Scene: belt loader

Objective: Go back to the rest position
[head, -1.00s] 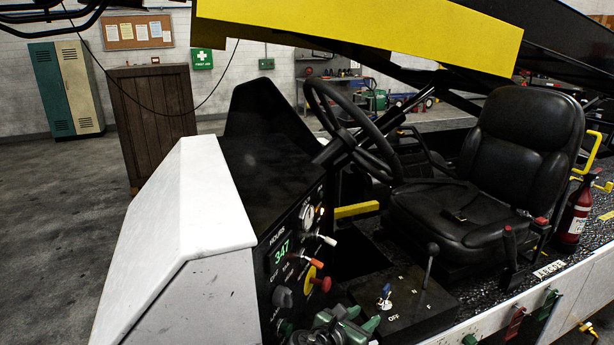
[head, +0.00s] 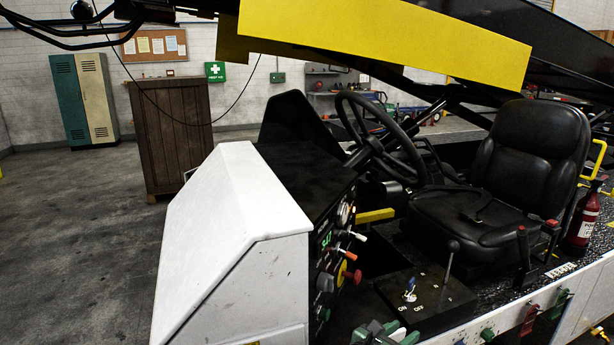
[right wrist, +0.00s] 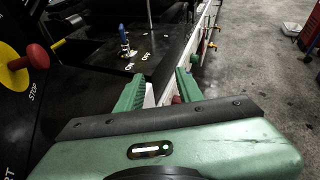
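My right gripper (head: 390,331) shows at the bottom edge of the head view, with only its green fingers in sight. It is in front of the belt loader's control panel (head: 333,262) and near the blue-tipped toggle switch (head: 410,289). In the right wrist view its two green fingers (right wrist: 160,90) stand apart, with nothing held between them. The toggle switch (right wrist: 125,42) is beyond the fingers there, on the black box, and the red-knobbed stop control (right wrist: 36,56) is at the left. My left gripper is not in view.
The white cowl (head: 220,210) stands left of the panel. The steering wheel (head: 385,140), black seat (head: 525,160) and fire extinguisher (head: 583,215) are to the right. A yellow beam (head: 390,40) crosses overhead. Open floor (head: 75,220) lies at the left.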

